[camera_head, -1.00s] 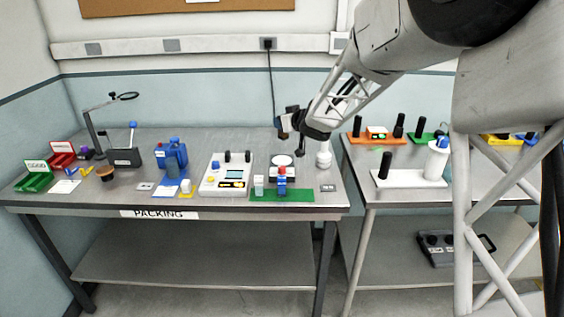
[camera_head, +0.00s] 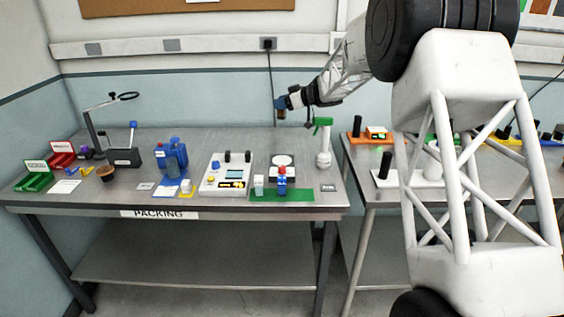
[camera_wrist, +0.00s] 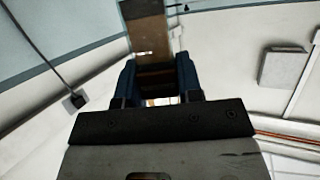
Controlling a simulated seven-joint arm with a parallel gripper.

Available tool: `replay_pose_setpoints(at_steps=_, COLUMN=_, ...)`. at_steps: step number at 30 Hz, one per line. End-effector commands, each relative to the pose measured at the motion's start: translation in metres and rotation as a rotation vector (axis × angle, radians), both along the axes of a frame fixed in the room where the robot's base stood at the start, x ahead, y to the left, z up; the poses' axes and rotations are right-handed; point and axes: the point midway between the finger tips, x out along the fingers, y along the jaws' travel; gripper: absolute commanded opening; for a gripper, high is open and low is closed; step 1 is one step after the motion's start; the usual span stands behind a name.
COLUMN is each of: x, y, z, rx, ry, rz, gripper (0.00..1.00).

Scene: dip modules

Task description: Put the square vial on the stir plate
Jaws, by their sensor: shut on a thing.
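My gripper (camera_head: 281,104) is above the back of the packing table, well clear of its top. Its blue fingers also show in the wrist view (camera_wrist: 157,80). They are shut on a brown, square-sided thing, apparently the square vial (camera_wrist: 147,32), which sticks out beyond the fingertips. In the head view the vial (camera_head: 282,114) is a small brown patch below the fingers. A white round plate on a low base, apparently the stir plate (camera_head: 282,160), stands on the table below the gripper. Its top looks empty.
A green-topped spray bottle (camera_head: 323,143) stands right of the plate. A green mat (camera_head: 300,196) with a blue-and-red item (camera_head: 282,182) lies in front. A white console (camera_head: 212,187) with knobs is at left. The wall is behind.

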Motion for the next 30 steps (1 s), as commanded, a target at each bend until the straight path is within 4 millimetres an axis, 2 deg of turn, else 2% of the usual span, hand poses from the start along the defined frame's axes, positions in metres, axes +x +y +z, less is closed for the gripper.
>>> replay_pose_setpoints(at_steps=11, x=0.002, y=-0.001, z=0.001, rx=0.000, ry=-0.002, rz=0.005, gripper=0.06)
replay_pose_setpoints(at_steps=17, x=0.002, y=-0.001, z=-0.007, rx=0.001, ry=0.000, rz=0.004, gripper=0.06)
replay_pose_setpoints(at_steps=23, x=0.002, y=-0.001, z=-0.033, rx=0.001, ry=0.001, rz=0.004, gripper=0.06)
replay_pose_setpoints(at_steps=30, x=0.002, y=-0.001, z=-0.079, rx=0.001, ry=0.002, rz=0.003, gripper=0.06)
